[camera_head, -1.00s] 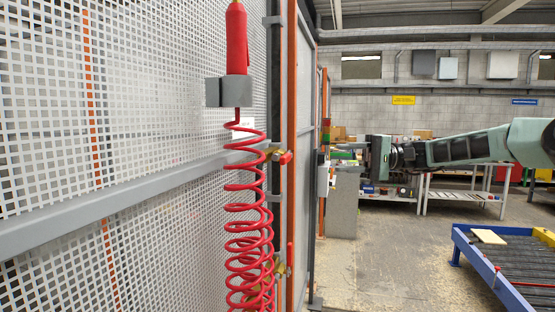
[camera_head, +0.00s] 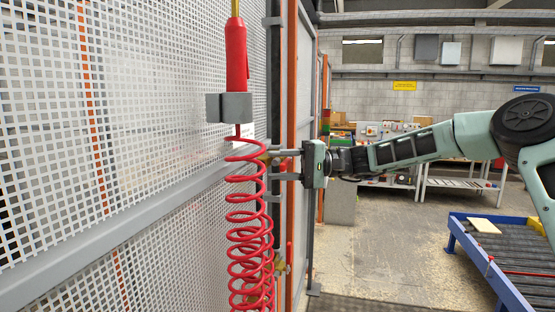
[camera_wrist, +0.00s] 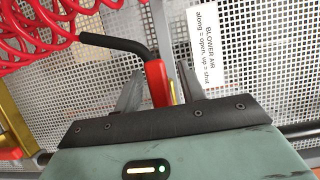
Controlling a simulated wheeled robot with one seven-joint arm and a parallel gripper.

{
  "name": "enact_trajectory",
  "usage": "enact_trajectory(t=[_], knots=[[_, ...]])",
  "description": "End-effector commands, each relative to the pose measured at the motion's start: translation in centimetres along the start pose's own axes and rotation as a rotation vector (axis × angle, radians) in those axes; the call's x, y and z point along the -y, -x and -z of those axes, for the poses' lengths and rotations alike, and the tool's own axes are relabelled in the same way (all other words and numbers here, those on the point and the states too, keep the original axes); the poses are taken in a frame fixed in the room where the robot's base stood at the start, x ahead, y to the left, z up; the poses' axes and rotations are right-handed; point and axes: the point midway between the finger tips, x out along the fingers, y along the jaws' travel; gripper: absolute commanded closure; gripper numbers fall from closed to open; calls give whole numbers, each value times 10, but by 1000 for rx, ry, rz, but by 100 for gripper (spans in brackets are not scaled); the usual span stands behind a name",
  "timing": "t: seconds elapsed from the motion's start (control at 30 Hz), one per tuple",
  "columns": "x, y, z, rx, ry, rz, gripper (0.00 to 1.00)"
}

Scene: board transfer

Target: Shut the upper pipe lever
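The upper pipe lever (camera_wrist: 158,84) shows in the wrist view as a red handle with a bent black rod at its far end. It stands between the two fingers of my gripper (camera_wrist: 158,92), with small gaps on either side. In the head view my gripper (camera_head: 284,164) is open at the upper valve (camera_head: 264,158), its two fingers one above the other. The upper lever is mostly hidden there by the gripper and coil. A white label (camera_wrist: 208,48) beside the lever reads "BLOWER AIR, along = open, up = shut".
A red coiled hose (camera_head: 246,215) hangs close left of the gripper from a grey bracket (camera_head: 229,107). A lower red lever (camera_head: 289,254) points up below. A mesh fence (camera_head: 150,120) stands behind. A blue-framed roller conveyor (camera_head: 480,262) is at right.

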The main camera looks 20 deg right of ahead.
Motion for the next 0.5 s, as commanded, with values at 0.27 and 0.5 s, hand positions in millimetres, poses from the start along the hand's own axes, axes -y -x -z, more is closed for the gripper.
enact_trajectory(t=[0.27, 0.5], knots=[[0, -8, 0, 1, 0, 0, 60], [0, -7, 0, 1, 0, 0, 93]])
